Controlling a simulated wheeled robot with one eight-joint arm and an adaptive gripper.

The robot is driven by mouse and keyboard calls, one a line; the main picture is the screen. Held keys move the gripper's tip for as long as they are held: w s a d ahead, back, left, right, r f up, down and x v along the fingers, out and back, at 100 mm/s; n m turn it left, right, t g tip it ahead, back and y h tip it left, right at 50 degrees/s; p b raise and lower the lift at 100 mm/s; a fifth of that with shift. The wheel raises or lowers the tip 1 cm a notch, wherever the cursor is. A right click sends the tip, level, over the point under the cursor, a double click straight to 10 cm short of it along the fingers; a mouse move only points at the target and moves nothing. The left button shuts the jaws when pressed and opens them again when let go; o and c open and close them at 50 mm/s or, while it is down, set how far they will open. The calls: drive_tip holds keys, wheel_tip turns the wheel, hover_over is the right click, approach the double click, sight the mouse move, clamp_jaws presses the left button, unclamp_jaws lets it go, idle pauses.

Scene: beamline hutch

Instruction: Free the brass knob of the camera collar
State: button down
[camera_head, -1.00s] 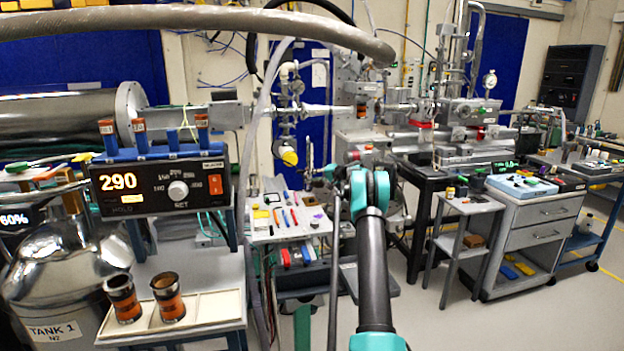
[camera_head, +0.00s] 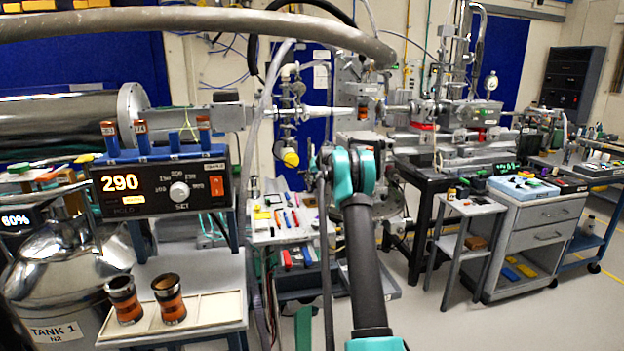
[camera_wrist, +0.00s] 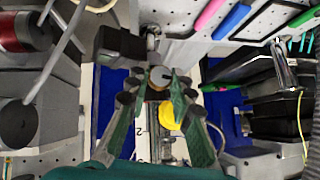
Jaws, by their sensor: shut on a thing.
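In the wrist view, a small round knob (camera_wrist: 160,77) with a grey face, a dark mark and a brass-coloured rim sits between my fingertips. My gripper (camera_wrist: 159,86) is shut on it, with a green-padded finger on either side. A dark grey block (camera_wrist: 118,45) lies just left of the knob; I cannot tell whether it belongs to the camera collar. The collar itself is not clearly distinguishable. In the head view, my own arm hides the gripper and knob.
A yellow round part (camera_wrist: 171,114) shows beyond the fingers. A pale panel with coloured pens (camera_wrist: 232,20) is near the top of the wrist view.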

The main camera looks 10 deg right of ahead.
drive_tip(key=shift+a+n+h, duration=0.1)
drive_tip(key=shift+n+h, duration=0.4)
drive_tip(key=shift+h, duration=0.4)
drive_tip(key=c, duration=1.3)
unclamp_jaws()
drive_tip(key=shift+r, duration=0.1)
drive_tip(key=v, duration=1.1)
drive_tip(key=shift+s+r, duration=0.25)
drive_tip(key=shift+s, duration=0.05)
drive_tip(key=shift+a, duration=0.15)
